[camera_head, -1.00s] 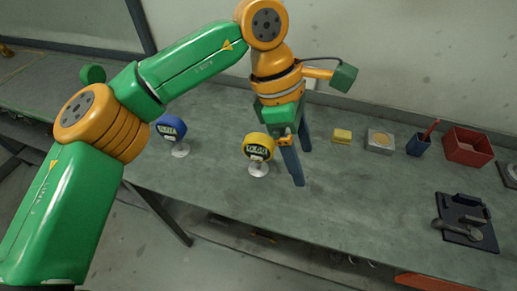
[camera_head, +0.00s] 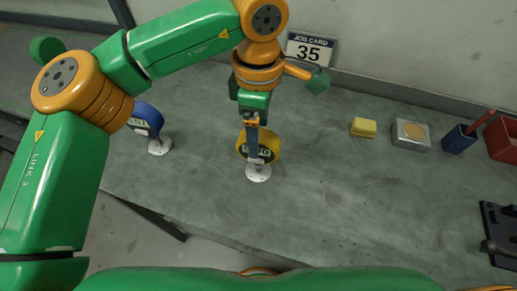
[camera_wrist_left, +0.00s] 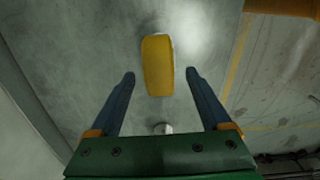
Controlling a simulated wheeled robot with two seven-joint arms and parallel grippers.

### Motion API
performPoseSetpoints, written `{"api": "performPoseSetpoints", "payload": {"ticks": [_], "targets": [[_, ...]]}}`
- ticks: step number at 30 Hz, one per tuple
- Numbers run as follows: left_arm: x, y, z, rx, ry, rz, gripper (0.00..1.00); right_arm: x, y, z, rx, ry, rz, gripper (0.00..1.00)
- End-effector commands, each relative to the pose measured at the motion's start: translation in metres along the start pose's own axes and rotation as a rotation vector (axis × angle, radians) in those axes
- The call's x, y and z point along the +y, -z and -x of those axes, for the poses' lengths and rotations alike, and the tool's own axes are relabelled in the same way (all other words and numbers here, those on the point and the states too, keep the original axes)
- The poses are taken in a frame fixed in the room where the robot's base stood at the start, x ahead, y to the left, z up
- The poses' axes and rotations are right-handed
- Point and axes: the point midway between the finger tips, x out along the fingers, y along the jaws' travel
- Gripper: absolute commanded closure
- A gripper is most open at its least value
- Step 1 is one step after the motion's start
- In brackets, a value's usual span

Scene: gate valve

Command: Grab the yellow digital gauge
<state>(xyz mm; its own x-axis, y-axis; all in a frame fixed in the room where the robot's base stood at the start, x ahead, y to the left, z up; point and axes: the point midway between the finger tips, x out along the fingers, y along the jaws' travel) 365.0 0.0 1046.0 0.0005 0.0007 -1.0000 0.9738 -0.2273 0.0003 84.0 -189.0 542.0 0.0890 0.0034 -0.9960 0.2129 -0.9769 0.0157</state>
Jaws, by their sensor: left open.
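The yellow digital gauge (camera_head: 270,147) stands upright on a round white base on the workbench, with its display facing the head camera. My left gripper (camera_head: 252,148) is over it, and a dark blue finger covers part of its face. In the left wrist view the gauge (camera_wrist_left: 158,65) shows as a rounded yellow block between and just beyond the two fingertips. My left gripper (camera_wrist_left: 160,74) is open, with a gap on both sides of the gauge. My right gripper is not in view.
A blue gauge (camera_head: 147,118) stands to the left on its own base. To the right are a yellow block (camera_head: 363,127), a grey box (camera_head: 410,134), a blue cup (camera_head: 459,139) and a red bin (camera_head: 503,139). Bare bench (camera_head: 330,200) lies in front.

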Motion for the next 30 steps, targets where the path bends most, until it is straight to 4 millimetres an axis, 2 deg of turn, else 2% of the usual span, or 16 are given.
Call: {"api": "performPoseSetpoints", "payload": {"ticks": [4, 10, 11, 18, 19, 20, 30], "targets": [[0.0, 0.0, -0.018, 0.0, 0.002, 0.001, 0.19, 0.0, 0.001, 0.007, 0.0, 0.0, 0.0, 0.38], [0.0, 0.0, -0.021, 0.0, -0.001, 0.001, 0.19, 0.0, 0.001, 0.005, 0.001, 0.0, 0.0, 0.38], [0.0, 0.0, -0.021, 0.0, -0.001, 0.001, 0.24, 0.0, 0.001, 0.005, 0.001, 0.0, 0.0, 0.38], [0.0, 0.0, -0.021, 0.0, 0.0, 0.001, 0.89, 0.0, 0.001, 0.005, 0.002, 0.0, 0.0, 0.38], [0.0, 0.0, -0.021, 0.0, 0.0, 0.001, 0.97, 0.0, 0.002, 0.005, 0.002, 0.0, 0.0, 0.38], [0.0, 0.0, -0.021, 0.0, 0.0, 0.001, 1.0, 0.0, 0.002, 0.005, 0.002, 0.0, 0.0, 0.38], [0.0, 0.0, -0.021, 0.0, 0.0, 0.001, 1.0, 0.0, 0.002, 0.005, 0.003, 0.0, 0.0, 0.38]]}}
